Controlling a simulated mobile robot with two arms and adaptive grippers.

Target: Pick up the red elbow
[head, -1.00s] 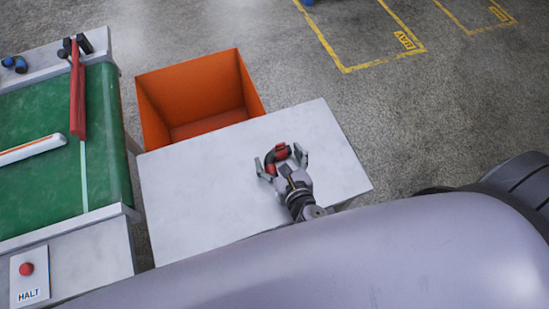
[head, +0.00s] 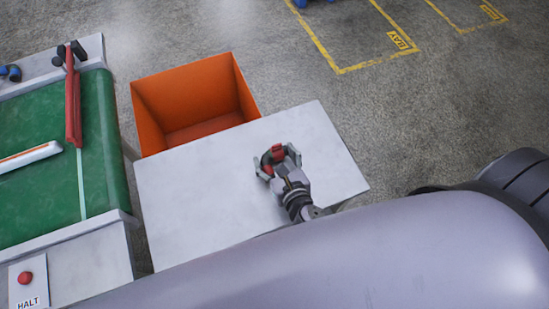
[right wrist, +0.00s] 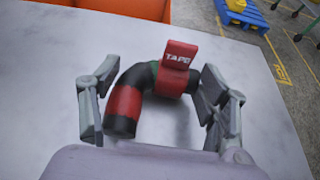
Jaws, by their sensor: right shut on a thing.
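The red elbow (head: 277,153) is a short bent black pipe with red bands, on the pale table (head: 190,200) in front of the orange bin. In the right wrist view the elbow (right wrist: 124,103) shows a raised red tag (right wrist: 178,56) marked TAPE. My right gripper (head: 276,162) is shut on the elbow, with one finger on each side of it. In the right wrist view the right finger is against the elbow's right end and the left finger is close beside its left part. I cannot tell whether the elbow is off the table. My left gripper is not in view.
An open, empty-looking orange bin (head: 190,80) stands behind the table. At left is a green conveyor (head: 100,130) with a red bar (head: 73,105) and a white bar (head: 28,157) across it. A HALT button (head: 25,278) is at its front. Much of the table is clear.

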